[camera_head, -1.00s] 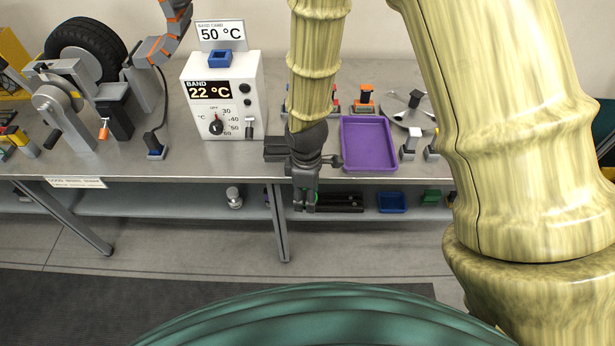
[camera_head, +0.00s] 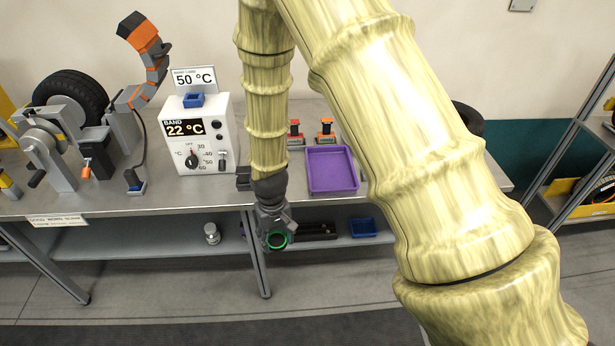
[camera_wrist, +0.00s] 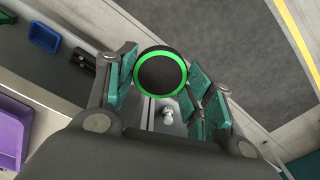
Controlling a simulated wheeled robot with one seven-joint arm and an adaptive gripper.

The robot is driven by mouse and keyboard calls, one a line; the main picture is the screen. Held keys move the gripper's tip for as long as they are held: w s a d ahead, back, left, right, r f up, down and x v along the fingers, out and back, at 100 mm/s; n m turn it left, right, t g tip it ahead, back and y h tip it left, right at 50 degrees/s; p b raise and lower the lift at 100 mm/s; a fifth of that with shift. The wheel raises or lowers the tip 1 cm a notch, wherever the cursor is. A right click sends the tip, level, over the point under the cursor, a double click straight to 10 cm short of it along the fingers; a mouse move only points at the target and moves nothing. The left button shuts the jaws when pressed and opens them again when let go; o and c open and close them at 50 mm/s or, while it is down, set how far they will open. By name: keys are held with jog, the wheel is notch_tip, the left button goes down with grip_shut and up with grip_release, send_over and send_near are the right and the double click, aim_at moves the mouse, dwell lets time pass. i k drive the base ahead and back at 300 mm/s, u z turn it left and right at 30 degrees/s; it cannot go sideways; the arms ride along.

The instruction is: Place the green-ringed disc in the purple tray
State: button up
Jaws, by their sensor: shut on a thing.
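The green-ringed disc (camera_wrist: 161,73) is black with a bright green rim. It sits between the fingers of my gripper (camera_wrist: 165,85), which is shut on it. In the head view the disc (camera_head: 278,240) shows as a green ring at the end of my gripper (camera_head: 276,230), in front of the bench edge and below its top. The purple tray (camera_head: 332,188) lies on the bench top, to the right of and above my gripper in the picture. A corner of the purple tray (camera_wrist: 10,130) also shows at the left of the wrist view. The tray looks empty.
A white heater box (camera_head: 197,140) stands left of my arm, with a tyre clamp (camera_head: 50,140) farther left. Red and orange small tools stand behind the tray. A blue bin (camera_head: 362,228) and a silver item (camera_head: 212,233) are on the lower shelf.

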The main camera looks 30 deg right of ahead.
aim_at(329, 172)
jog(key=u, duration=1.35)
jog(key=k, duration=0.95)
jog(key=z, duration=1.65)
jog(key=i, duration=0.2)
jog(key=u, duration=0.1)
